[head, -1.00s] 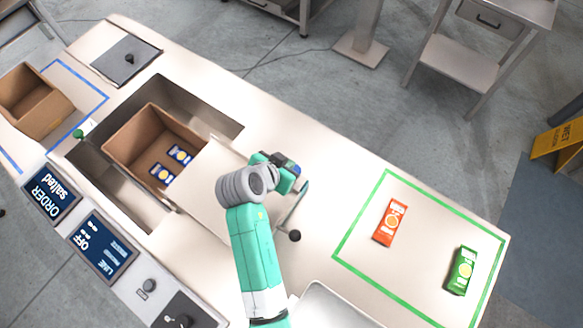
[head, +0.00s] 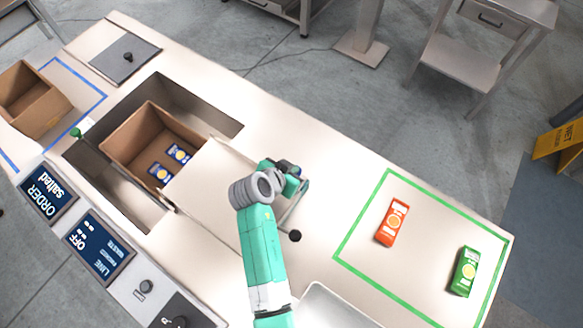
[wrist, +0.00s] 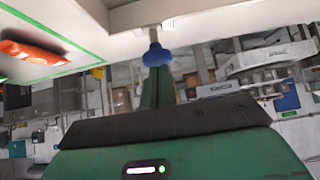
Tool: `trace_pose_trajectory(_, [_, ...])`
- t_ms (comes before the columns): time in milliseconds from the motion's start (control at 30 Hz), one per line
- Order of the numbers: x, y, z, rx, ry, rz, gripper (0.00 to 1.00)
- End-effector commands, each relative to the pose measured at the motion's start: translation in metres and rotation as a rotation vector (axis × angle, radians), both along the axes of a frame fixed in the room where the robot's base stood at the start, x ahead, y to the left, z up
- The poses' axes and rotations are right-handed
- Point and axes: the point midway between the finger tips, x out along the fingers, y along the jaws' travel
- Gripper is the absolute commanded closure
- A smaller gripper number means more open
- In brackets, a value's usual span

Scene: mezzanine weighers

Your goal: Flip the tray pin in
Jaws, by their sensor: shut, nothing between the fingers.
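A blue knob (wrist: 157,55) on a short grey stem stands out from the edge of a pale panel in the wrist view; I take it to be the tray pin. My gripper (wrist: 157,72) is shut and empty, with its green fingers right at the knob; I cannot tell whether they touch. In the head view my gripper (head: 295,182) is low beside the right end of the white tray plate (head: 212,185), and my wrist hides the pin and the fingertips. A lever with a black ball (head: 295,236) shows just below my gripper.
A cardboard box (head: 125,140) with blue packets (head: 160,172) sits in the sunken bay left of the plate. A green knob (head: 76,132) stands at the bay's left edge. Red (head: 391,222) and green packs (head: 465,270) lie inside a green outline at right. An empty box (head: 35,105) stands far left.

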Motion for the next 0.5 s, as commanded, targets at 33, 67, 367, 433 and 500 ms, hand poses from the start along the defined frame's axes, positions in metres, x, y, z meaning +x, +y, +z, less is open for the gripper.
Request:
trace_pose_trajectory(33, [0.0, 0.0, -0.015, 0.001, 0.001, 0.0, 1.0])
trace_pose_trajectory(67, [0.0, 0.0, -0.017, 0.001, 0.001, 0.0, 1.0])
trace_pose_trajectory(367, [-0.002, 0.0, -0.017, 0.002, 0.007, -0.001, 1.0])
trace_pose_trajectory(433, [-0.002, 0.0, -0.013, 0.002, 0.007, -0.001, 1.0])
trace_pose_trajectory(500, [-0.002, 0.0, -0.002, 0.001, 0.007, -0.001, 1.0])
